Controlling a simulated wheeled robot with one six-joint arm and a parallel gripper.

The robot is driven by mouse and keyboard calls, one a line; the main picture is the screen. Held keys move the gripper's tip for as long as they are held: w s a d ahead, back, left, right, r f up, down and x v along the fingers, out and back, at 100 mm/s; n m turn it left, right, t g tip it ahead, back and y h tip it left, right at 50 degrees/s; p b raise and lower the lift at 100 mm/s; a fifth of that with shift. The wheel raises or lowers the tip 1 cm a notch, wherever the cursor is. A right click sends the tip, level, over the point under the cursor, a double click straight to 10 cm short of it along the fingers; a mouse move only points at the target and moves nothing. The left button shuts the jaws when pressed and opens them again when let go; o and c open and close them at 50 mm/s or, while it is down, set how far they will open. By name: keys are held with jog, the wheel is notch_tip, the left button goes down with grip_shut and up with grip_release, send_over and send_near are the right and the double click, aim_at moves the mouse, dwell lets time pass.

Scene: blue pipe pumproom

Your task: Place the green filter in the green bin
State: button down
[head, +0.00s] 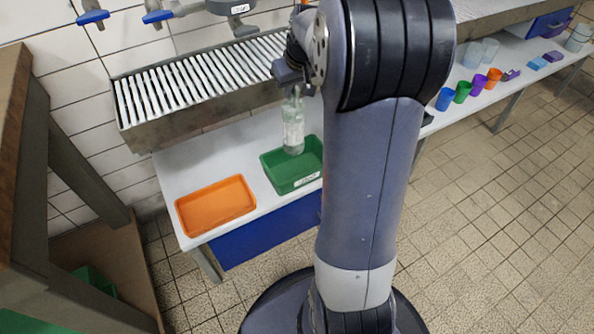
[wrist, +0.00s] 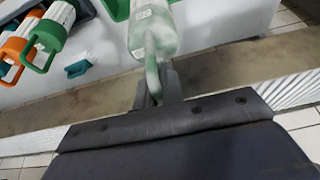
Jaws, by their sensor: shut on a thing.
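The green filter (head: 293,125) is a pale, translucent, greenish cylinder with a whitish label, hanging roughly upright. My gripper (head: 292,80) is shut on its top end. In the wrist view, my gripper (wrist: 157,88) holds the green filter (wrist: 152,35) by its narrow handle. The green bin (head: 283,180) is a shallow tray with a white label on the white bench. In the head view the filter's lower end overlaps the bin's back part; I cannot tell whether it touches. My arm hides the area to the right of the bin.
An orange bin (head: 215,206) sits left of the green one. A slatted metal drain rack (head: 195,85) runs behind, above the bench. In the wrist view, an orange-handled filter (wrist: 14,50) and a green-handled one (wrist: 48,35) stand at left, near a small teal piece (wrist: 82,68).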

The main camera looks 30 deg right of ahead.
aim_at(301, 108)
jog(key=shift+s+d+f+b, duration=0.1)
jog(key=shift+d+f+b, duration=0.35)
jog(key=shift+f+b, duration=0.4)
jog(key=shift+f, duration=0.3)
notch_tip(301, 108, down, 9)
jog(key=b, duration=0.4)
jog(key=shift+f, duration=0.2)
jog(key=c, duration=1.5)
grip_release()
jog(key=shift+c, duration=0.2)
jog(key=shift+r, duration=0.1)
jog(key=shift+s+r, duration=0.1)
jog(key=shift+r, duration=0.25)
jog(key=p+v, duration=0.4)
jog(key=v, duration=0.7)
jog(key=shift+s+d+r, duration=0.1)
jog(key=shift+s+r, duration=0.05)
jog(key=shift+s, duration=0.05)
